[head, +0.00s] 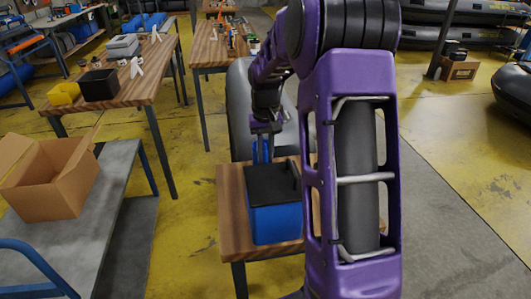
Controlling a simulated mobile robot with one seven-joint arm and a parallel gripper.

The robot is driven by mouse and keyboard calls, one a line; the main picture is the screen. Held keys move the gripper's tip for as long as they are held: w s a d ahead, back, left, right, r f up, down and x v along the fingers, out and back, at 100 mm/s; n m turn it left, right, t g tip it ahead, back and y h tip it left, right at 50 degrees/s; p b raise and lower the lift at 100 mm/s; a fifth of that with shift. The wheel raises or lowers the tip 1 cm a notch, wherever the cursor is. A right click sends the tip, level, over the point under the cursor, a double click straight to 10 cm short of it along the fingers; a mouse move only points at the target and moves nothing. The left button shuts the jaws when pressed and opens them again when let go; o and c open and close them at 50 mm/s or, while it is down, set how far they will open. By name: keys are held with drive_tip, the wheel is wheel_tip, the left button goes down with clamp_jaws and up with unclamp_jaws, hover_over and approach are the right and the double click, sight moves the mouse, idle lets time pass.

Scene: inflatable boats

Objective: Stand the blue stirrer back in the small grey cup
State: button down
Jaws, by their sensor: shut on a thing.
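My gripper (264,138) is in the middle of the head view, pointing down above the back of a small wooden table (229,215). It is shut on a slim blue thing (263,152), which looks like the blue stirrer and hangs roughly upright. Its lower end is hidden behind a blue box with a black top (275,222) at the front of that table. I cannot make out the small grey cup; the box or my arm may hide it.
My purple arm covers the right part of the small table. A grey inflatable (240,105) lies behind it. To the left are a bench with a yellow bin (63,94) and black bin (100,85), and a grey table with an open cardboard box (52,185).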

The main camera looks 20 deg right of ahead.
drive_tip(key=c, duration=0.7)
unclamp_jaws()
drive_tip(key=shift+r, duration=0.1)
